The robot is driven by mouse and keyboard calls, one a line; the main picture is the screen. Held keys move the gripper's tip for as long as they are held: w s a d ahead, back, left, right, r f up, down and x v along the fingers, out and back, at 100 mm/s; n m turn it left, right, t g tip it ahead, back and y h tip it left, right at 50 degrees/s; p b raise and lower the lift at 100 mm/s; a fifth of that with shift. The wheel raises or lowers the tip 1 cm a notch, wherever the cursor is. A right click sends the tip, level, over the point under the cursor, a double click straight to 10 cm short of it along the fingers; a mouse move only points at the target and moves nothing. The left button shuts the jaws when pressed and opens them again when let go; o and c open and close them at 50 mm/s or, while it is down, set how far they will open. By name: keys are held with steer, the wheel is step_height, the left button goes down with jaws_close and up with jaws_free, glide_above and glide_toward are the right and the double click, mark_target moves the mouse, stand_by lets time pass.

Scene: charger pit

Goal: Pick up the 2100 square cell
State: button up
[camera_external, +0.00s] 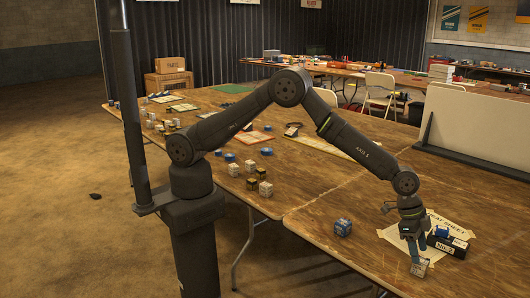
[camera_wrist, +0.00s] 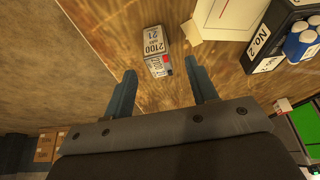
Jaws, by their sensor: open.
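The 2100 square cell (camera_wrist: 155,42) is a small whitish block printed "2100", with a red mark near one end. It stands on the wooden table close to its front edge. In the external view, the cell (camera_external: 419,268) shows just below my gripper (camera_external: 415,250). In the wrist view, my gripper (camera_wrist: 162,78) is open, with one blue-grey finger on each side. The cell lies ahead of the gap, roughly centred, with its near end close to the fingertip line. I cannot tell whether a finger touches it.
A paper sheet (camera_external: 450,226) lies behind. Bare table lies between cube and cell.

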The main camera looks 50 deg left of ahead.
mark_target(420, 267)
steer(key=shift+x, duration=2.75)
steer(key=shift+s+a, duration=0.1)
steer(key=c, duration=1.1)
